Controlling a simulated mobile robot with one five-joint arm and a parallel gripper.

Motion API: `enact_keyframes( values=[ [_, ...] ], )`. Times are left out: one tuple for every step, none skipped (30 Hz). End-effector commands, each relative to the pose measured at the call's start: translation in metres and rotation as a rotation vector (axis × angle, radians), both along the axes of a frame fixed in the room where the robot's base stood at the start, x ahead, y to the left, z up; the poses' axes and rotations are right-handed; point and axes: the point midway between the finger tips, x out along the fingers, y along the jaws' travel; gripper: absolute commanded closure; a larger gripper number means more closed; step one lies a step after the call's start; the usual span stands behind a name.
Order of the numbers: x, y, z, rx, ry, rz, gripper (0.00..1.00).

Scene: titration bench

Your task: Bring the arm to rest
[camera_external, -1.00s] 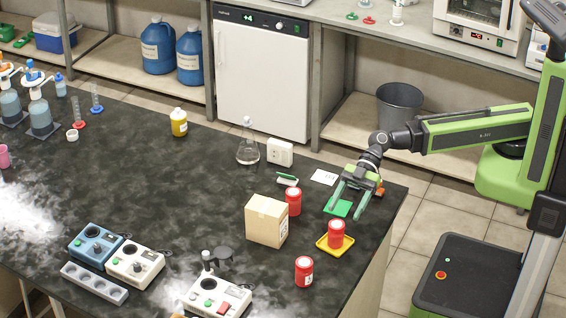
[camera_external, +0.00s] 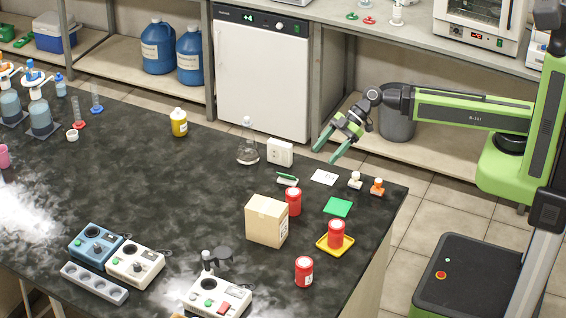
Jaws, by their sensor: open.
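My gripper (camera_external: 327,154) is open and empty, raised above the back right part of the dark bench (camera_external: 150,180). Its green fingers point down and to the left, over the area of the white card (camera_external: 325,177). My arm reaches in from the right, with its green forearm roughly level. Nothing is between the fingers.
Below stand two small bottles, white-capped (camera_external: 355,180) and orange (camera_external: 377,187), a green square (camera_external: 338,207), a red can (camera_external: 336,233) on a yellow tray (camera_external: 321,244), two more red cans (camera_external: 293,202) (camera_external: 304,270) and a cardboard box (camera_external: 267,221). A flask (camera_external: 248,150) stands left.

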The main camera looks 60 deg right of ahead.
Motion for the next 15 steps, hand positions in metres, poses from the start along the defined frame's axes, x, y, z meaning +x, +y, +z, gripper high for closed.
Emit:
enact_keyframes(
  values=[
    [0.010, -0.045, -0.009, -0.051, 0.052, -0.069, 0.35],
    [0.012, -0.071, -0.017, -0.084, 0.093, -0.111, 0.35],
    [0.013, -0.105, -0.027, -0.128, 0.152, -0.174, 0.35],
    [0.011, -0.130, -0.034, -0.161, 0.203, -0.223, 0.35],
    [0.008, -0.155, -0.042, -0.196, 0.257, -0.277, 0.35],
    [0.002, -0.188, -0.052, -0.243, 0.333, -0.355, 0.35],
    [-0.005, -0.210, -0.058, -0.278, 0.392, -0.417, 0.35],
    [-0.013, -0.232, -0.065, -0.313, 0.452, -0.485, 0.35],
    [-0.026, -0.256, -0.072, -0.365, 0.536, -0.579, 0.35],
    [-0.037, -0.271, -0.077, -0.407, 0.599, -0.656, 0.35],
    [-0.047, -0.281, -0.081, -0.444, 0.653, -0.727, 0.35],
    [-0.059, -0.292, -0.083, -0.479, 0.711, -0.814, 0.35],
    [-0.065, -0.298, -0.084, -0.495, 0.744, -0.871, 0.35],
    [-0.070, -0.302, -0.084, -0.502, 0.773, -0.919, 0.35],
    [-0.074, -0.305, -0.084, -0.504, 0.800, -0.967, 0.35]
  ],
)
